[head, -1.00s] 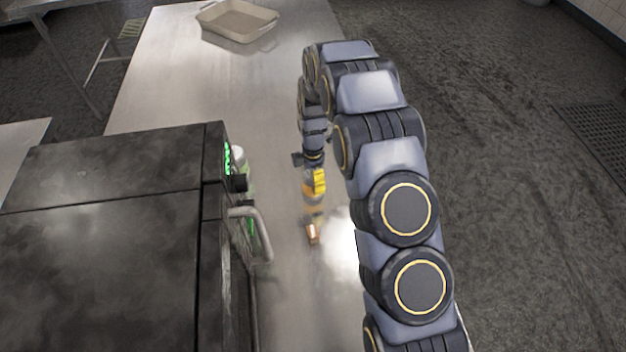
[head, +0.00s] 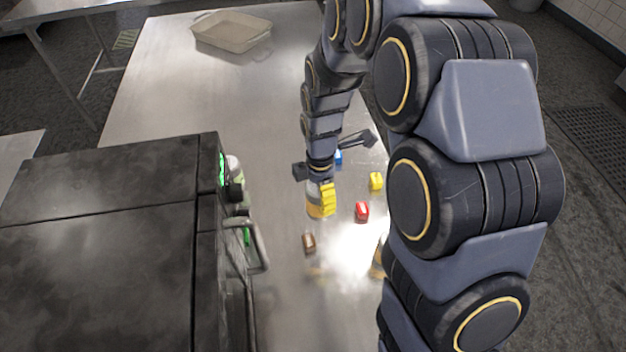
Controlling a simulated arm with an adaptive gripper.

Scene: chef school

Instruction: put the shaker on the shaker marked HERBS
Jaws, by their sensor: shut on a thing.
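My gripper (head: 319,180) is above the middle of the steel table in the head view. It is shut on a small pale and yellow thing (head: 326,200), which I take to be the shaker; its details are too small to read. A brown piece (head: 309,243) is below and slightly left of it. A red piece (head: 361,211) is to the right, with a yellow piece (head: 376,181) behind that. A blue piece (head: 338,157) is partly hidden behind my gripper. I cannot read any HERBS marking, so I cannot tell which shaker bears it.
A dark metal oven (head: 110,200) with a bar handle (head: 258,246) stands at the left. Partly hidden green and white containers (head: 235,168) are beside it. A beige tray (head: 231,31) is at the table's far end. The steel table (head: 190,95) is bare before it.

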